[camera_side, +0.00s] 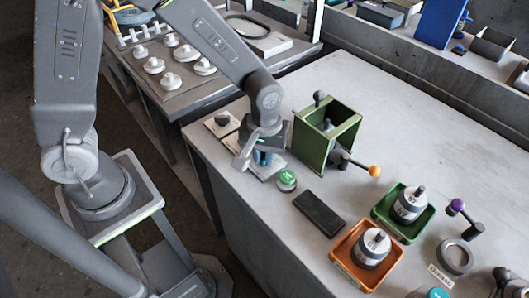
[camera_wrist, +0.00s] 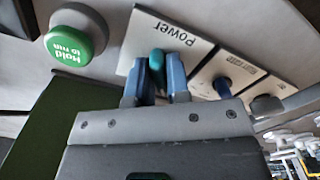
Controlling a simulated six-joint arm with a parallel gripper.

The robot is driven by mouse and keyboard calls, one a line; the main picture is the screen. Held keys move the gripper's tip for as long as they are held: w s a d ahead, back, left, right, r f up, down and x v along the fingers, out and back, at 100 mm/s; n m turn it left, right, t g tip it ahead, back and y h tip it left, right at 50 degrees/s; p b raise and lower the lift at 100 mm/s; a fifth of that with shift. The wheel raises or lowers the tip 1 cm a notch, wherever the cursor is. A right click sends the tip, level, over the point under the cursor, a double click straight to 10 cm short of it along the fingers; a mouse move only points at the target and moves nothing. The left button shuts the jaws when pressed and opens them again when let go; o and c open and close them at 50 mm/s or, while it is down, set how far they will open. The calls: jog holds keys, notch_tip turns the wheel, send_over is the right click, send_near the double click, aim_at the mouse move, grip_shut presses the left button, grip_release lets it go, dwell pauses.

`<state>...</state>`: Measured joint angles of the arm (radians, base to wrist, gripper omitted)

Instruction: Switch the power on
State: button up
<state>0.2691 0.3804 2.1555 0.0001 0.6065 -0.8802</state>
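The power switch is a teal knob (camera_wrist: 157,62) on a white panel labelled "Power" (camera_wrist: 190,36) in the wrist view. My gripper (camera_wrist: 159,75) has its two blue fingers close on either side of this knob, with no clear gap, and looks shut on it. In the side view my gripper (camera_side: 262,157) points down at the panel, left of the green box. The arm hides most of the switch there. The knob's on or off position cannot be read.
A green "Hold to run" button (camera_wrist: 70,42) is beside the panel; it also shows in the side view (camera_side: 287,177). The green box (camera_side: 322,135) with an orange-tipped lever (camera_side: 374,171) stands close by.

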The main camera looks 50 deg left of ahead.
grip_shut()
jog(key=m, duration=0.4)
jog(key=shift+m, duration=0.4)
jog(key=shift+m, duration=0.4)
jog(key=m, duration=0.8)
jog(key=shift+o, duration=1.8)
grip_release()
